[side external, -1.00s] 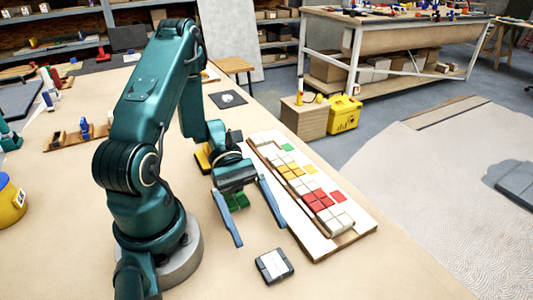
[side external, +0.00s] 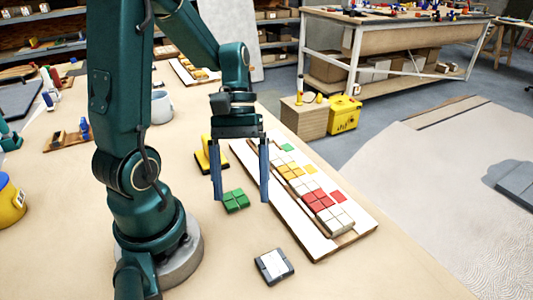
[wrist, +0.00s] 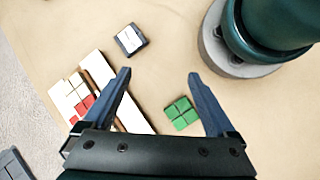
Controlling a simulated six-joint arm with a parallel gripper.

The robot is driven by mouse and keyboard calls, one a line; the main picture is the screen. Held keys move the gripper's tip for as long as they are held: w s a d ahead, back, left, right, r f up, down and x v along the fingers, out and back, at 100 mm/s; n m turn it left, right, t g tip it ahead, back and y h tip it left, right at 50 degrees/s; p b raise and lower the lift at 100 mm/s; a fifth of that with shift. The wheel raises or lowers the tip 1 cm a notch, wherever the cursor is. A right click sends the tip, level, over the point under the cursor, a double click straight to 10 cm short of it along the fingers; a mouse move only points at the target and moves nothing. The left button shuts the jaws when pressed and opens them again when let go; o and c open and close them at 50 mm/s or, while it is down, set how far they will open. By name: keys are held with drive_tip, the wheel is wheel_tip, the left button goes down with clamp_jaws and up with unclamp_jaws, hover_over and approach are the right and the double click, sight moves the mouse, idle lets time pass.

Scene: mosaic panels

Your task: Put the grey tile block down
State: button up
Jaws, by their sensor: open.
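My gripper (side external: 240,199) is open, fingers pointing down, with nothing between them. It also shows in the wrist view (wrist: 159,73). A pale grey-white tile block (side external: 337,221) lies at the near end of the mosaic panel (side external: 313,244), beside red tiles. In the wrist view pale tiles (wrist: 66,92) also show next to red ones. I cannot tell for certain which block the task calls grey. A green tile block (side external: 236,200) lies on the table; in the wrist view it (wrist: 181,113) appears between the fingers, below them.
A dark grey piece with a white top (side external: 274,266) lies on the near table. A yellow block (side external: 207,154) lies left of the panel, and a pale cup (side external: 161,107) stands farther back. The table right of the dark piece is clear.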

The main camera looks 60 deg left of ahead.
drive_tip(key=d+r+m+t+y, duration=0.3)
drive_tip(key=r+m+t+y, duration=0.2)
drive_tip(key=r+m+t, duration=0.2)
drive_tip(key=shift+r+m+t+y, duration=0.35)
drive_tip(key=shift+m+t, duration=0.15)
drive_tip(key=shift+m, duration=0.8)
